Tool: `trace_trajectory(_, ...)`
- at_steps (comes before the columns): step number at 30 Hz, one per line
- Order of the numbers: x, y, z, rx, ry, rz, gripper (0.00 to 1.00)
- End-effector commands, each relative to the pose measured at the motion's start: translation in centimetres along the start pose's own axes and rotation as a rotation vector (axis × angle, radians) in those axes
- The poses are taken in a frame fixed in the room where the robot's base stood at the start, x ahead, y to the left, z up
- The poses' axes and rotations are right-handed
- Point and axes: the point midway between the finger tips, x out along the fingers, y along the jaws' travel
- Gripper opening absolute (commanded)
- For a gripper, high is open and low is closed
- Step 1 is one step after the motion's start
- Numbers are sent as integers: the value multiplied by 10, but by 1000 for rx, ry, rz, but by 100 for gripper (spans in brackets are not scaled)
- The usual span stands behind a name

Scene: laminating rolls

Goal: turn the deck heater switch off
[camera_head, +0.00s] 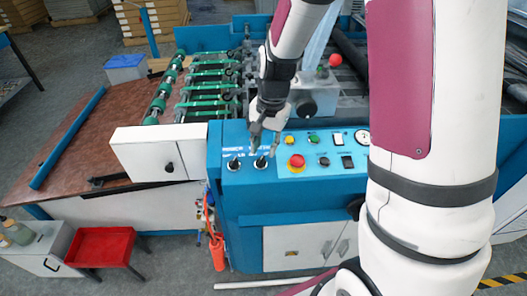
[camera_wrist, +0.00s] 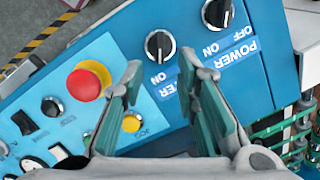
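Two black rotary switches stand side by side on the blue control panel. The right one in the head view (camera_head: 261,162) is the left one in the wrist view (camera_wrist: 160,46). Its label is partly hidden by a finger; "ER" and "ON" show, and its pale pointer line runs roughly up and down in the wrist view, towards "ON". The other switch (camera_head: 234,164), labelled "POWER" with "ON" and "OFF", is at the top of the wrist view (camera_wrist: 218,12). My gripper (camera_head: 264,143) is open and empty above the right switch, its fingertips (camera_wrist: 161,74) apart, seemingly not touching it.
A red emergency button on yellow (camera_head: 296,161) sits right of the switches and also shows in the wrist view (camera_wrist: 84,84). Small buttons and a gauge (camera_head: 362,137) lie further right. Green rollers (camera_head: 205,88) are behind left; a white box (camera_head: 158,152) is left.

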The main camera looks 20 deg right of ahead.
Motion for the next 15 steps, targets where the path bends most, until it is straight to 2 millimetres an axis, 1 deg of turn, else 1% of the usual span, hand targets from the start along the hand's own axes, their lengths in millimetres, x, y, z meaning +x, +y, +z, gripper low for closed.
trace_trajectory(1, 8, 1, 1, 0, -3, 2, 28)
trace_trajectory(3, 16, 0, 0, -1, -2, 1, 28)
trace_trajectory(6, 24, 0, 0, -1, -1, 1, 28)
trace_trajectory(9, 29, 0, 0, -1, 0, 0, 28)
trace_trajectory(15, 30, 0, 0, -1, 0, 0, 28)
